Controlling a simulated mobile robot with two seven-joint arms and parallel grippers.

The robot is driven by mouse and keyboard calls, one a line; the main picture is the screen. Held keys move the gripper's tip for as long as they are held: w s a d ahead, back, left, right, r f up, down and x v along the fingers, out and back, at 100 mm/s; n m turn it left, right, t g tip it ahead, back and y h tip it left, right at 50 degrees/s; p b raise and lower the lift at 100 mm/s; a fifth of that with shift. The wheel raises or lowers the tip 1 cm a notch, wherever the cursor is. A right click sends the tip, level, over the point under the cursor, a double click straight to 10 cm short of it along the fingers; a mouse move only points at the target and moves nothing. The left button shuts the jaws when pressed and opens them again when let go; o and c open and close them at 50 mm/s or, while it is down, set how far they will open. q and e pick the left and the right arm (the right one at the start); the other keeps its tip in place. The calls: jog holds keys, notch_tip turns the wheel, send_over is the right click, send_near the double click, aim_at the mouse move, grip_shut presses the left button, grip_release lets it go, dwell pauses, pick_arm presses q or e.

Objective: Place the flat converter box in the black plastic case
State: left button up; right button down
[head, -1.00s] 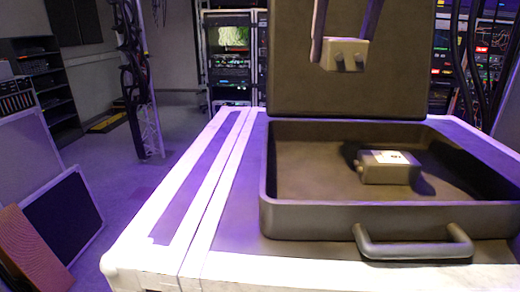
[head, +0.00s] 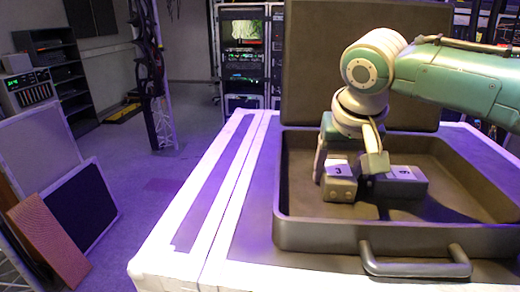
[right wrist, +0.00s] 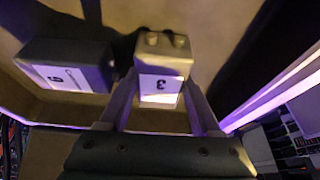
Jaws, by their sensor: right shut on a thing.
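The black plastic case (head: 400,238) stands open on the table, its lid (head: 310,65) upright behind. My right gripper (head: 348,168) reaches down into the left half of the case. It is shut on a small grey-brown box (head: 340,190), apparently the converter box, with a white label marked 3 and two round knobs. In the right wrist view the held box (right wrist: 165,55) sits between the two fingers. I cannot tell whether it touches the case floor. My left gripper is out of view.
A dark box (head: 405,187) with a white label lies in the case close to the right of the held box; it also shows in the right wrist view (right wrist: 65,65). The case floor is free at the right. A handle (head: 415,268) sticks out at the front.

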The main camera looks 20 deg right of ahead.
jog(key=shift+f, duration=0.1)
jog(key=shift+c, duration=0.4)
grip_release()
jog(key=shift+r, duration=0.35)
jog(key=b+v, duration=0.2)
jog(key=v, duration=0.8)
jog(key=shift+s+r, duration=0.15)
jog(key=shift+r, duration=0.05)
jog(key=shift+s+a+r, duration=0.15)
jog(key=shift+s+r, duration=0.1)
jog(key=shift+r, duration=0.25)
